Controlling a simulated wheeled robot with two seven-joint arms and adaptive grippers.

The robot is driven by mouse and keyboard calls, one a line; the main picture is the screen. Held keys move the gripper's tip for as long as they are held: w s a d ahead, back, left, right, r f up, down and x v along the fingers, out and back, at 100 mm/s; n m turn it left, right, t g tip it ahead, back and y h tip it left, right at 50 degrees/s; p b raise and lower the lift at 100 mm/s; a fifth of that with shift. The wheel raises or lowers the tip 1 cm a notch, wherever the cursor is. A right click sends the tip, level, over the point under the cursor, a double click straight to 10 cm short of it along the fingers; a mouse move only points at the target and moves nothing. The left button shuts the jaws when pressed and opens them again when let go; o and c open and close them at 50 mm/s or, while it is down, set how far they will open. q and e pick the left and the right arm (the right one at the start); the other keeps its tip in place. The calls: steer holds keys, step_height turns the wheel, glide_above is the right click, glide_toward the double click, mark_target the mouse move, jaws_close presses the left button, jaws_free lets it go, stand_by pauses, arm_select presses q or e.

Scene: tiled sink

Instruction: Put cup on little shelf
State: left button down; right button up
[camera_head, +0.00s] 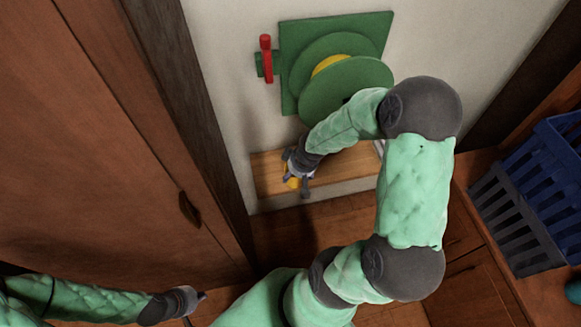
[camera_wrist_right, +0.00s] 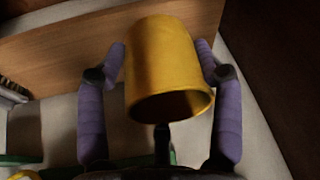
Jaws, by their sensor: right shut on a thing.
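A yellow cup (camera_wrist_right: 165,62) is held between the two purple fingers of my right gripper (camera_wrist_right: 160,62) in the right wrist view. Its rim faces the wrist camera side. In the head view the cup (camera_head: 293,183) is a small yellow patch, mostly hidden by my right gripper (camera_head: 298,180). The little wooden shelf (camera_head: 345,170) is on the wall below the green device, and the cup is at its left part. The shelf also shows behind the cup in the wrist view (camera_wrist_right: 70,55). I cannot tell whether the cup touches the shelf. My left gripper (camera_head: 188,298) is low at the left; its fingers are unclear.
A green wall device (camera_head: 345,92) with round discs and a red handle (camera_head: 266,58) is above the shelf. A brown wooden door (camera_head: 110,130) stands at the left. Blue and grey crates (camera_head: 520,225) are at the right. A brush-like thing (camera_wrist_right: 12,90) lies at the shelf's other end.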

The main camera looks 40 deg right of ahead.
steer(key=w+f, duration=0.1)
steer(key=w, duration=0.1)
steer(key=w+f+b, duration=0.2)
steer(key=w, duration=0.1)
steer(key=shift+w+d+f, duration=0.15)
steer(key=shift+w+d, duration=0.15)
steer(key=w+f, duration=0.1)
steer(key=w+f+b, duration=0.2)
steer(key=f, duration=0.1)
steer(key=shift+w+d, duration=0.3)
steer(key=shift+w+f, duration=0.15)
steer(key=shift+f, duration=0.05)
steer(key=b+x, duration=0.1)
steer(key=x, duration=0.1)
steer(key=b+x, duration=0.1)
steer(key=shift+s+f+b, duration=0.25)
steer(key=shift+f+b, duration=0.05)
steer(key=shift+f, duration=0.1)
steer(key=shift+r, duration=0.1)
steer(key=o, duration=1.2)
steer(key=shift+c, duration=0.2)
